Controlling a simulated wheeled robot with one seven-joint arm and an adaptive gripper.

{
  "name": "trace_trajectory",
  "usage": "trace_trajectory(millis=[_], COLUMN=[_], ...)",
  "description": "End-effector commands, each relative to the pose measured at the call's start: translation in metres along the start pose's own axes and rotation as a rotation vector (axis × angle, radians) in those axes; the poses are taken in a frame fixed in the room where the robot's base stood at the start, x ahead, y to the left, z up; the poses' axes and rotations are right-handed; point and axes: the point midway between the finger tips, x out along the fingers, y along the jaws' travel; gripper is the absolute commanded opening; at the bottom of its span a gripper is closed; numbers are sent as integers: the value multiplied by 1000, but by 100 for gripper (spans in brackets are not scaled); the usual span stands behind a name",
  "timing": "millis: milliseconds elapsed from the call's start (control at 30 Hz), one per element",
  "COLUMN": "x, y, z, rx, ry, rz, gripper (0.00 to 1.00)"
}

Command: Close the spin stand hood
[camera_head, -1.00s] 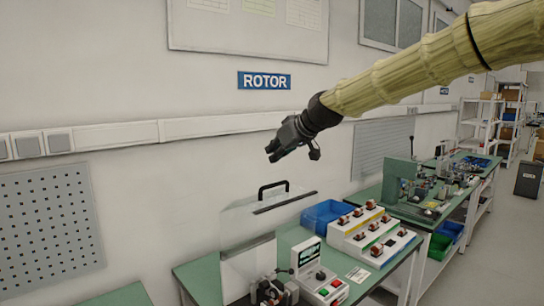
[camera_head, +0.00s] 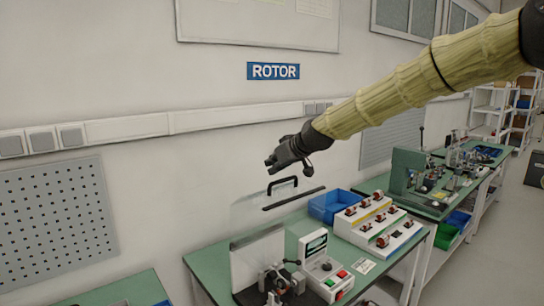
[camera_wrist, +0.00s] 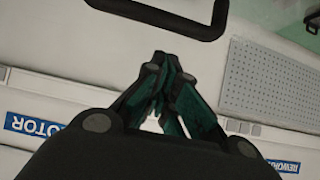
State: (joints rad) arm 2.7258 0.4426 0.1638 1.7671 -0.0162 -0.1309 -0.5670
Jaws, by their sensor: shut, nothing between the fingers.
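The spin stand hood (camera_head: 258,250) is a clear panel cover, standing raised, with a dark strip along its upper part. Its black handle (camera_head: 282,187) stands above that strip. The handle also shows at the top of the wrist view (camera_wrist: 160,28), beyond my fingertips. The spin stand (camera_head: 276,281) with its metal fixture sits below, partly cut off by the bottom edge. My gripper (camera_head: 270,165) is shut and empty, just above and slightly left of the handle in the head view, apart from it. In the wrist view my gripper's fingers (camera_wrist: 168,62) meet at the tips.
A control box (camera_head: 325,265) with red and green buttons stands right of the spin stand. A blue bin (camera_head: 330,205) and a stepped rack of rotors (camera_head: 378,225) stand behind it. The wall with a ROTOR sign (camera_head: 273,71) is behind. Air left of the hood is clear.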

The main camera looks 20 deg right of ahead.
Motion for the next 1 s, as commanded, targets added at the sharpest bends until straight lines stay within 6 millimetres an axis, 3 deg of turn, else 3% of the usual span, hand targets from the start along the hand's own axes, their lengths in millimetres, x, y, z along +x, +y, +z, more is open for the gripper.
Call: trace_trajectory(millis=[300, 767, 1000], x=[-7, -5, 5], y=[0, -2, -13], z=[17, 19, 21], rx=[0, -3, -15], ry=[1, 1, -1], rz=[0, -2, -17], gripper=[0, 0, 0])
